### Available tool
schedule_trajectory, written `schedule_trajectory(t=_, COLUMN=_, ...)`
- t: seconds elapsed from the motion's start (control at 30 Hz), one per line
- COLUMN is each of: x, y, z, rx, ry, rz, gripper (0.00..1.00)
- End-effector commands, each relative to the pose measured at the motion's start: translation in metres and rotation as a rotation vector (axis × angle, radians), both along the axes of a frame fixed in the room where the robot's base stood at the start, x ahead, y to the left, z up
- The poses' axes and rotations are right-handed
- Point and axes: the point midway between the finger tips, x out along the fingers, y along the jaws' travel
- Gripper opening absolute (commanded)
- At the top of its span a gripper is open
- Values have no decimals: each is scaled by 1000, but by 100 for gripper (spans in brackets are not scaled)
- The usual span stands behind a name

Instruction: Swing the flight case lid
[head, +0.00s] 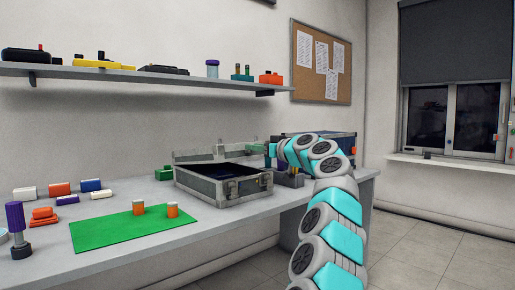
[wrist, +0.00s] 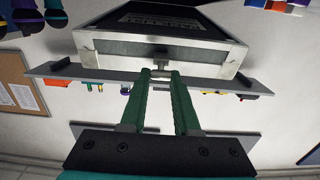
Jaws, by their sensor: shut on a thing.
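The grey flight case (head: 222,191) stands on the bench with metal edging and a dark inside, its top open. Its pale lid (head: 190,156) is raised along the back of the case and looks steeply tilted. My gripper (head: 252,149) reaches in from the right at the lid's upper edge, partly hidden by my wrist. In the wrist view, my gripper's green fingers (wrist: 160,76) are shut on a small grey piece at the middle of a metal-edged, box-like part (wrist: 110,47). A dark panel with print lies beyond; I cannot tell whether this is the lid's inside.
A dark blue case (head: 345,142) stands behind my arm on the right. A green mat (head: 110,230) with two orange-and-white pieces lies left of the flight case. Several coloured blocks and a purple tool (head: 16,222) stand farther left. A wall shelf (head: 130,73) holding items runs above the bench.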

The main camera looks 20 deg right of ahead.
Motion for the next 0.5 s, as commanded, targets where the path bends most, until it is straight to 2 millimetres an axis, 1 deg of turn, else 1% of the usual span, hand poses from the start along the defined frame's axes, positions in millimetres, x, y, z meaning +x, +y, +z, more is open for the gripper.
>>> schedule_trajectory(t=0.03, x=1, y=2, z=11, rx=0, ry=-3, rz=2, gripper=0)
schedule_trajectory(t=0.5, x=8, y=3, z=47, rx=1, ry=-5, rz=0, gripper=0)
